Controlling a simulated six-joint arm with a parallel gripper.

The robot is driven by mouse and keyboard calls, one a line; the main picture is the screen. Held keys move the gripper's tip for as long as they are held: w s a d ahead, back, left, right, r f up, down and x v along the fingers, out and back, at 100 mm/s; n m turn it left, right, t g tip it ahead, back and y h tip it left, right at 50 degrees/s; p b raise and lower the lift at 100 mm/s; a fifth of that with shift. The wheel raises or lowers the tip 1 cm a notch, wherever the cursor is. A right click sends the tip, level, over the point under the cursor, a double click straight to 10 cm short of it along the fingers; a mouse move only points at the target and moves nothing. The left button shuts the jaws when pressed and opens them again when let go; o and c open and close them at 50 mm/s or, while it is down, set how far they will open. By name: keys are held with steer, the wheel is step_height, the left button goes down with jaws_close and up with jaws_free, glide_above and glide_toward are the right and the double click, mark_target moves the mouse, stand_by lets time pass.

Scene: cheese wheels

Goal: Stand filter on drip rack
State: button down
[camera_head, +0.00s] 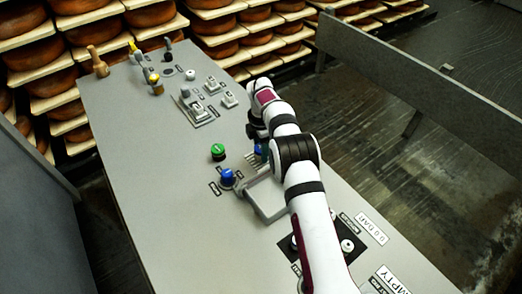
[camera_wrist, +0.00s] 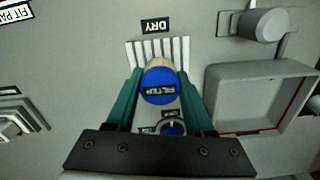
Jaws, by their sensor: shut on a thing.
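The filter shows a round blue top with a label in the wrist view (camera_wrist: 160,88); a bit of its blue shows beside my arm in the head view (camera_head: 258,149). My gripper (camera_wrist: 159,76) is shut on the filter, with a teal finger on each side. The drip rack (camera_wrist: 180,48) is a row of pale slats beside a "DRY" label. The filter overlaps the near part of the slats in the wrist view. Whether its hidden base touches the rack, I cannot tell. In the head view the rack (camera_head: 250,161) is partly hidden by my arm.
A grey open tray (camera_wrist: 247,98) stands close on the right of the gripper. A blue-topped piece (camera_head: 228,176) and a green-topped piece (camera_head: 218,151) stand left of the rack. Grey fixtures (camera_head: 194,108) lie farther back. The table's left side is clear.

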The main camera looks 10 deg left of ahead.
steer(key=shift+f, duration=0.25)
steer(key=shift+f, duration=0.15)
steer(key=shift+c, duration=1.4)
jaws_free()
